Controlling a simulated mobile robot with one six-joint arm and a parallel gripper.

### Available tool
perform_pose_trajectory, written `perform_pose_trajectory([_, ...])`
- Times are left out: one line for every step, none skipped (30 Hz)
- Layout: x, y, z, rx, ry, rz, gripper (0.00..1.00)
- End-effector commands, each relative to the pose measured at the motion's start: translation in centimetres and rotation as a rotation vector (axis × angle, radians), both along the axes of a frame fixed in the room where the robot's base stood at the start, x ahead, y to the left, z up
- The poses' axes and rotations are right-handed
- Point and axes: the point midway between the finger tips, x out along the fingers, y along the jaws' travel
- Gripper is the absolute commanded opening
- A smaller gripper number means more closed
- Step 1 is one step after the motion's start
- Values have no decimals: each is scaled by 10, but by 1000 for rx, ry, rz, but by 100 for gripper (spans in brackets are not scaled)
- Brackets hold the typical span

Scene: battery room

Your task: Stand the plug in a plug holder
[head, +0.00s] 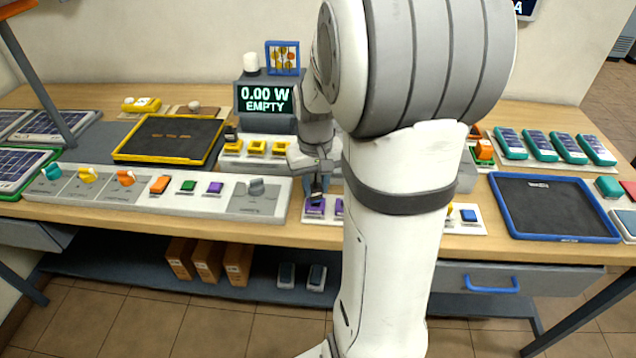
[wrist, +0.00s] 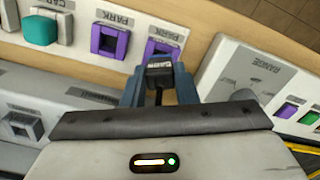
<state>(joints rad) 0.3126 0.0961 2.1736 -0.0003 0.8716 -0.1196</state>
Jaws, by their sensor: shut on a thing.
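My gripper (head: 317,186) is shut on the dark plug (wrist: 160,73), and its blue-grey fingers flank the plug in the wrist view. A dark cable runs back from the plug towards me. The plug is at a purple plug holder (wrist: 163,47) marked PARK, the nearer to the fingers of two. It covers the holder's lower part in the wrist view. In the head view the plug is over or in the purple holder (head: 315,207) at the table's front. How deep it sits cannot be told. The second purple holder (wrist: 110,40) shows an empty opening.
The control panel (head: 215,207) with knobs and coloured sockets lies left of the plug. Yellow holders (head: 256,147) stand behind, below a display (head: 264,99) reading 0.00 W EMPTY. A teal block (wrist: 40,30) sits beyond the second purple holder. A blue-rimmed tray (head: 550,207) lies at right.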

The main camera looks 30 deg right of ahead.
Motion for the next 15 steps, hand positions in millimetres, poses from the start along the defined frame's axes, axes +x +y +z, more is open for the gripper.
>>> perform_pose_trajectory([0,0,0,0,0,0,4])
perform_pose_trajectory([0,0,0,0,0,0,4])
perform_pose_trajectory([0,0,0,0,0,0,4])
perform_pose_trajectory([0,0,0,0,0,0,4])
perform_pose_trajectory([0,0,0,0,0,-1,4])
perform_pose_trajectory([0,0,-1,0,0,-1,4])
perform_pose_trajectory([0,0,-1,0,0,-1,4])
perform_pose_trajectory([0,0,-1,0,0,-1,4])
perform_pose_trajectory([0,0,-2,0,0,-1,4])
perform_pose_trajectory([0,0,-3,0,0,-1,4])
perform_pose_trajectory([0,0,-3,0,0,-1,4])
perform_pose_trajectory([0,0,-4,0,0,-1,4])
perform_pose_trajectory([0,0,-5,0,0,-1,4])
perform_pose_trajectory([0,0,-5,0,0,-1,4])
perform_pose_trajectory([0,0,-6,0,0,-1,4])
